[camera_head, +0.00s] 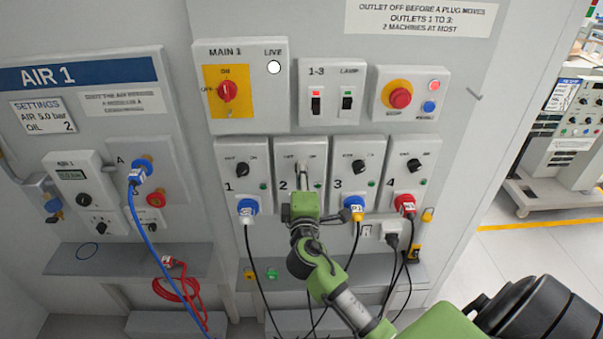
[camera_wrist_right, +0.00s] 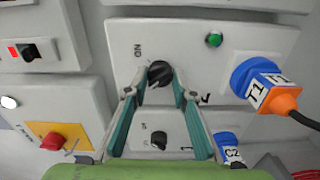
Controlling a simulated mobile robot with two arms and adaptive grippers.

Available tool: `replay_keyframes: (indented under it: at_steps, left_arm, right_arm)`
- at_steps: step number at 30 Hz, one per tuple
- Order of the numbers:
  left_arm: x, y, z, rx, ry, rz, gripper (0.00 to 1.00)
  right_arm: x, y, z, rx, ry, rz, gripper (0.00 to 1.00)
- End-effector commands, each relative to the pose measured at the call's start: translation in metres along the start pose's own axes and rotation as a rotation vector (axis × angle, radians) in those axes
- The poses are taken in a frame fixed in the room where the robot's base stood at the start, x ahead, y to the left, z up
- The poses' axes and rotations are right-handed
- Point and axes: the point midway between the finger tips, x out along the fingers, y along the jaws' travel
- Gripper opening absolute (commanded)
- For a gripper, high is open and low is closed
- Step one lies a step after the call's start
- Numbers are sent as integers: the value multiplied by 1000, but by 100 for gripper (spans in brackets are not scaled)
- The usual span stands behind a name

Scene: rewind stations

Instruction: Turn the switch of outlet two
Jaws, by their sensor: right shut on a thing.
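The outlet two panel (camera_head: 287,150) is in the middle of the row of outlets in the head view. Its black switch knob (camera_wrist_right: 159,73) shows in the right wrist view, with a green lamp (camera_wrist_right: 214,40) beside it. My right gripper (camera_head: 303,172) is in front of this panel and hides the knob in the head view. In the wrist view its fingertips (camera_wrist_right: 156,84) are closed on the knob's two sides. Which way the knob points is hard to tell. A blue plug with an orange end (camera_wrist_right: 265,82) sits in outlet two's socket. My left gripper is not in view.
Outlet one's knob (camera_head: 242,169) and outlet three's knob (camera_head: 358,166) are close on either side. Plugs with hanging cables fill the sockets below, including outlet four's red plug (camera_head: 405,204). A red main switch (camera_head: 227,91) and a stop button (camera_head: 400,97) are above.

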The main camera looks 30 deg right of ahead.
Motion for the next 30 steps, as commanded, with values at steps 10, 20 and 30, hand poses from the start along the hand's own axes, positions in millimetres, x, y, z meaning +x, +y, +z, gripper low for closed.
replay_keyframes:
  at_steps: [10,20,30]
  left_arm:
    - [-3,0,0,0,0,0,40]
    - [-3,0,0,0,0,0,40]
    - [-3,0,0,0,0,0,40]
  right_arm:
    - [0,0,0,-73,1,1,3]
    - [0,0,0,-76,1,1,3]
    - [0,0,0,-74,1,0,41]
